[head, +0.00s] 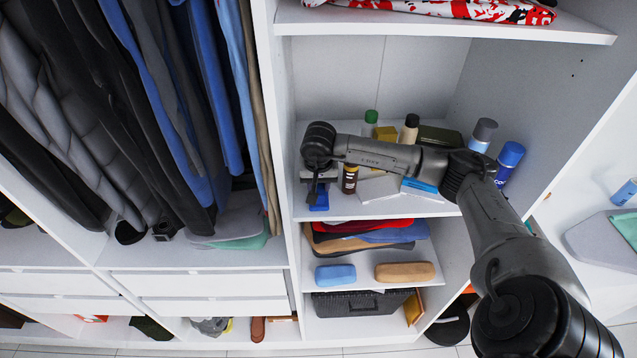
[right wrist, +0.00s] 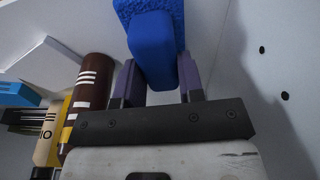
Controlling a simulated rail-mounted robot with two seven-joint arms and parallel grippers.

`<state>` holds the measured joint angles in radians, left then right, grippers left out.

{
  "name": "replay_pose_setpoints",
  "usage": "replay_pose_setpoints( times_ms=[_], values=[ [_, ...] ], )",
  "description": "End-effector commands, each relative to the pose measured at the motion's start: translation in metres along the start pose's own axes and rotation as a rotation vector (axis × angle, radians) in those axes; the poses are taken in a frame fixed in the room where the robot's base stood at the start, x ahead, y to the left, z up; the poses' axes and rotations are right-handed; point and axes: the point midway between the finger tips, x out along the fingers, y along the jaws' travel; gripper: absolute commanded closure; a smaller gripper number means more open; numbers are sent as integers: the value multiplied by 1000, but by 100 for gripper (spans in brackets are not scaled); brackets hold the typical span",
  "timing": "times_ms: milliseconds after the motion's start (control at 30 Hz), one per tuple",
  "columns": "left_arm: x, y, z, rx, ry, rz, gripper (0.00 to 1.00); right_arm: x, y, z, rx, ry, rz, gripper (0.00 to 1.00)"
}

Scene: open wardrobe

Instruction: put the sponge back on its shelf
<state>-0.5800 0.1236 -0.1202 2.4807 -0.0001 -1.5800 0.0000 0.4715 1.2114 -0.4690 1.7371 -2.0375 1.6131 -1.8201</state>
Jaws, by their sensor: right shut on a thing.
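The blue sponge (head: 320,203) is at the left front of the middle shelf (head: 432,208), near the wardrobe's upright divider. My right gripper (head: 318,188) points down over it and is shut on it. In the right wrist view, the sponge (right wrist: 152,35) sits between the two fingers of the gripper (right wrist: 160,78), with its rough blue face showing. I cannot tell whether the sponge touches the shelf board. My left gripper is not in view.
A dark brown bottle (head: 350,179) stands just right of the gripper. Below are folded clothes (head: 370,240), a blue block (head: 335,275) and a tan block (head: 405,272).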

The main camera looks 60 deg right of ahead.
Motion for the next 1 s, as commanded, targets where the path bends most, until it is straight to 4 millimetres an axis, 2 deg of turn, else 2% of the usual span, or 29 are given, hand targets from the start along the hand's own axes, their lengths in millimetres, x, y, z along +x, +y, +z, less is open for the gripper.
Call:
replay_pose_setpoints(
  times_ms=[233,267,500,800,1000],
  values=[
    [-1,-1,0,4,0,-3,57,6,0,1,0,1,0,93],
    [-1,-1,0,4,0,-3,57,6,0,1,0,1,0,62],
    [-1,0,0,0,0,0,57,5,0,1,0,1,0,39],
    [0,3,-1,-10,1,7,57,2,0,0,0,2,-1,39],
    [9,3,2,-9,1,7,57,-23,0,0,-1,5,-5,39]
  ],
)
